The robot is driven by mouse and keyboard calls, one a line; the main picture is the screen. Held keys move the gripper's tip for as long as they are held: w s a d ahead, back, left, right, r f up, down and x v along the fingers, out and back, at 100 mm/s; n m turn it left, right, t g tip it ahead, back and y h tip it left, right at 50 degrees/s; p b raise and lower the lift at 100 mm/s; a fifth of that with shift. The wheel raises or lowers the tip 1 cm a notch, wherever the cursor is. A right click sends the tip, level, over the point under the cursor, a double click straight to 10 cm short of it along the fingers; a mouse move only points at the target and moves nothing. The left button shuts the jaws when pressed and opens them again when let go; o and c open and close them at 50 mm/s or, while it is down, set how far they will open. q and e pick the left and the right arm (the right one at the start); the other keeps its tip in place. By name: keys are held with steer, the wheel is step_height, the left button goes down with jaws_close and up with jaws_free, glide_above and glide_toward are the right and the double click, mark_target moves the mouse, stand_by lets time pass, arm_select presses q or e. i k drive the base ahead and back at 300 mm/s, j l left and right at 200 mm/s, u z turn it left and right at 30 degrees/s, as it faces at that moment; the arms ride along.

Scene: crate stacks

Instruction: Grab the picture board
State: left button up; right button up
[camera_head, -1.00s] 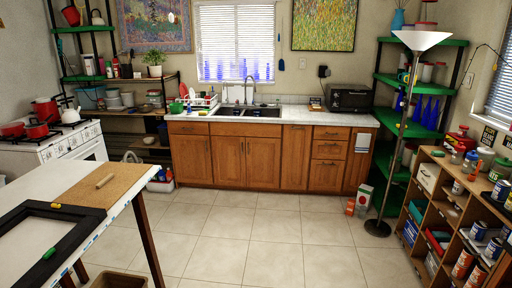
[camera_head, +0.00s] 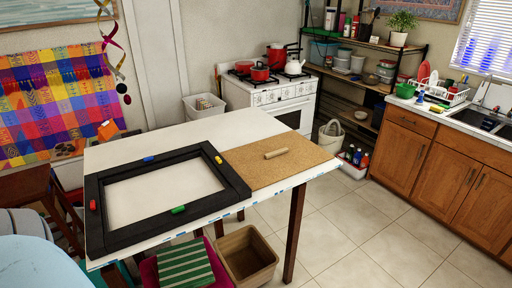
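A black rectangular frame (camera_head: 105,240) lies flat on the white table (camera_head: 258,128). It has small coloured pieces on it: blue at the back, yellow and green on the right and front, and red on the left. Its inside looks white, and I cannot tell whether that is a panel or the bare tabletop. A tan cork board (camera_head: 255,185) lies flat to its right, with a short wooden cylinder (camera_head: 289,152) on top. I cannot tell which of the two is the picture board. Neither of my grippers is in view.
A white stove (camera_head: 275,98) with red pots stands behind the table, beside a white bin (camera_head: 204,106). A brown basket (camera_head: 246,257) and a green-striped cushion (camera_head: 185,272) are below the table's front. Open tile floor lies right, before wooden cabinets (camera_head: 402,147).

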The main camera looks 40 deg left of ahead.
mark_target(261, 164)
steer(key=i+l+u, duration=0.1)
steer(key=i+u, duration=0.3)
steer(key=i+l+u, duration=0.2)
steer(key=u, duration=0.2)
steer(key=i+l+u, duration=0.2)
steer(key=u, duration=0.2)
steer(key=i+l+u, duration=0.15)
steer(key=u, duration=0.25)
steer(key=i+l+u, duration=0.1)
steer(key=l+u, duration=0.25)
steer(key=i+l+u, duration=0.1)
steer(key=l+u, duration=0.3)
